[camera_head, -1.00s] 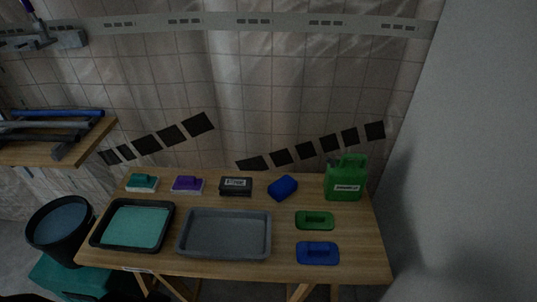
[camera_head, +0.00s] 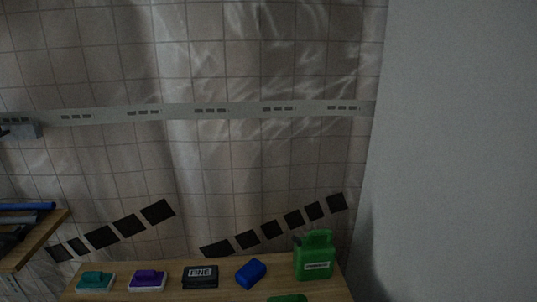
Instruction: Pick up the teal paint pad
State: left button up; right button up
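The teal paint pad (camera_head: 96,280), with a teal top and a pale base, sits at the back left of the wooden table (camera_head: 220,287), low in the head view. The purple pad (camera_head: 148,279) is just to its right, apart from it. Neither of my grippers shows in this view. The front of the table is cut off by the bottom edge.
Right of the pads stand a black block marked FINE (camera_head: 200,277), a blue sponge-like block (camera_head: 251,273) and a green jug (camera_head: 314,256). A green pad (camera_head: 288,298) shows partly. A wooden shelf (camera_head: 40,240) with tubes juts in at left. A grey wall (camera_head: 455,150) closes the right.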

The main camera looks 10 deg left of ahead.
aim_at(90, 282)
jog(key=u, duration=1.55)
